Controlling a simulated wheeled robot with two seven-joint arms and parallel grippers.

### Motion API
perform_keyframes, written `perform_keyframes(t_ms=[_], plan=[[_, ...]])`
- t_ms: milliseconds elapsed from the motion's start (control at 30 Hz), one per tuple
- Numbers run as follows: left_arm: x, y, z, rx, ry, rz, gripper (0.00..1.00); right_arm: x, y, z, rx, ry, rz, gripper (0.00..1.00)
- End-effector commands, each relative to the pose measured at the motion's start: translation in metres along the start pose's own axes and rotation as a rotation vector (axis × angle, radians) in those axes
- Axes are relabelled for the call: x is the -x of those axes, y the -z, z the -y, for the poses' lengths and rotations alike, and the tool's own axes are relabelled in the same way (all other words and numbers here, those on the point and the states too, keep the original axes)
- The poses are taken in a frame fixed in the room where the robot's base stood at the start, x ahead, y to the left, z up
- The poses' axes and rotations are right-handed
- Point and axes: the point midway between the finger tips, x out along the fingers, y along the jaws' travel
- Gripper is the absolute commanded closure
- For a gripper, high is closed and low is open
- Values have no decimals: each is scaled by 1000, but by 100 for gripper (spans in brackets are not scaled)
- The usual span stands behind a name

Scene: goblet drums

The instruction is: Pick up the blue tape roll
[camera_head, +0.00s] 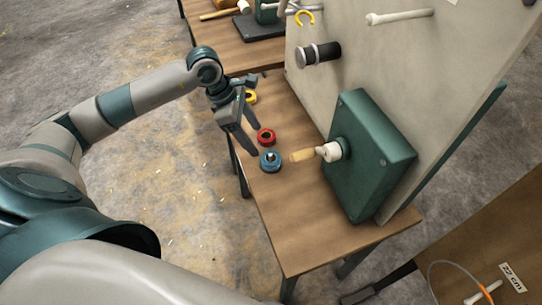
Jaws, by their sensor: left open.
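The blue tape roll (270,161) lies flat on the wooden table, near its left edge. A red tape roll (266,137) lies just behind it, and a yellow tape roll (250,97) lies farther back, partly hidden by my gripper. My left gripper (256,137) is open and points down over the table's left edge. Its fingers are close to the red roll and just behind the blue roll, and nothing shows between them. My right gripper is not in view.
The wooden table (293,224) has bare room at its front. A green box (365,155) with a white-and-tan knob (318,152) stands to the right against an upright grey panel (450,90). A black cylinder (319,54) sticks out from the panel. Another table (225,52) stands behind.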

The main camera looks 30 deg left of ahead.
Motion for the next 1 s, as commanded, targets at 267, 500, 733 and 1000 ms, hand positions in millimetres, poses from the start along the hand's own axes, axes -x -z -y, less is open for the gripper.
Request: perform_keyframes(t_ms=[267, 500, 733, 1000], plan=[[-39, -1, 0, 2, 2, 1, 35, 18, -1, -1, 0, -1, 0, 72], [-48, 0, 0, -1, 1, -1, 35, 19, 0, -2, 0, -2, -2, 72], [-48, 0, 0, 0, 1, 0, 35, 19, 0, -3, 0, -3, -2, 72], [-62, -6, 2, 3, 3, 1, 35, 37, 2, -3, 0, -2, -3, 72]])
